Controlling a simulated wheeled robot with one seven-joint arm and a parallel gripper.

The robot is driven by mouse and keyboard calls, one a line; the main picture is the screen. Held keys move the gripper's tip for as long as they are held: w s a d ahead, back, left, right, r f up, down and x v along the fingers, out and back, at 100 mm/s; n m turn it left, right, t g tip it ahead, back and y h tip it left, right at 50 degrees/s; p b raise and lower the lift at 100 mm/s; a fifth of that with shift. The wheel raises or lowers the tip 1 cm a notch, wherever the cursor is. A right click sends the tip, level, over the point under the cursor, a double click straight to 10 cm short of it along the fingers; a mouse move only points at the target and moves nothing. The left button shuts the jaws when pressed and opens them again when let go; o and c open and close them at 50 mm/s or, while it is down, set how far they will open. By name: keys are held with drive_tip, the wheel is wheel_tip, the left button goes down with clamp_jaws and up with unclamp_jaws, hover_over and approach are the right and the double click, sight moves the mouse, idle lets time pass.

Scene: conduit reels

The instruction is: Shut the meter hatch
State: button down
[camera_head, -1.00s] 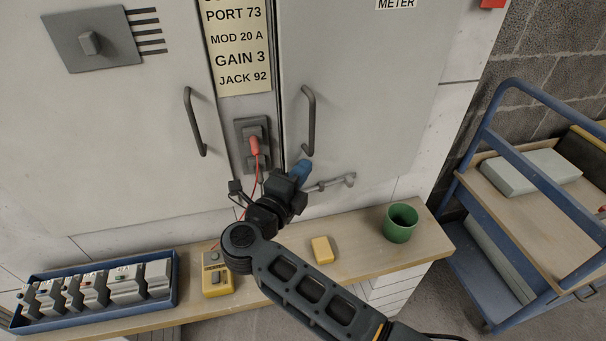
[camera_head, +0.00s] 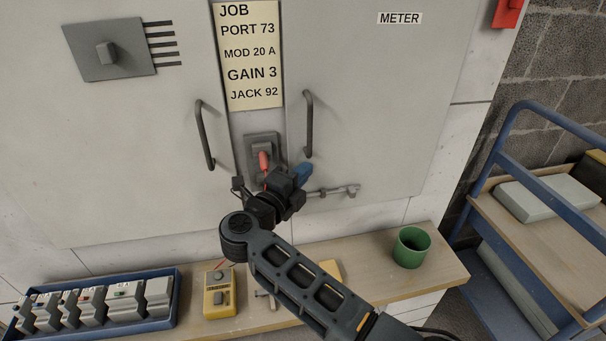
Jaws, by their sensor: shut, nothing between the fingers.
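The meter hatch (camera_head: 400,100) is the right-hand grey door, with a METER label (camera_head: 400,18) at its top and an upright bar handle (camera_head: 308,124). It looks nearly flush with the cabinet; I cannot tell if it is fully shut. A grey metal rod (camera_head: 335,191) lies across its lower left part. My gripper (camera_head: 298,175) is at the hatch's lower left corner, below the handle, shut and empty. Contact with the hatch is unclear.
A red plug (camera_head: 264,160) sits in a grey socket left of my gripper. Below is a wooden shelf with a yellow meter (camera_head: 220,292), a green cup (camera_head: 411,247), a partly hidden yellow block (camera_head: 331,268) and a blue tray of modules (camera_head: 172,315). A blue cart (camera_head: 540,110) stands right.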

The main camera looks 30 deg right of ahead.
drive_tip(key=s+a+p, duration=0.3)
drive_tip(key=s+a, duration=0.2)
drive_tip(key=shift+a, duration=0.15)
idle(0.5)
drive_tip(key=shift+s, duration=0.2)
drive_tip(key=s+r+n+t+y, duration=0.2)
drive_tip(key=s+n+y, duration=0.6)
drive_tip(key=s+n, duration=0.7)
drive_tip(key=s+a+r+n+t+y, duration=0.1)
drive_tip(key=s+r+n+t+y, duration=0.2)
drive_tip(key=s+n+y, duration=0.4)
drive_tip(key=s+n+t, duration=0.1)
drive_tip(key=s+n, duration=0.7)
drive_tip(key=s, duration=1.3)
drive_tip(key=shift+a+r+y, duration=0.15)
drive_tip(key=shift+a+y, duration=0.05)
drive_tip(key=shift+y, duration=0.2)
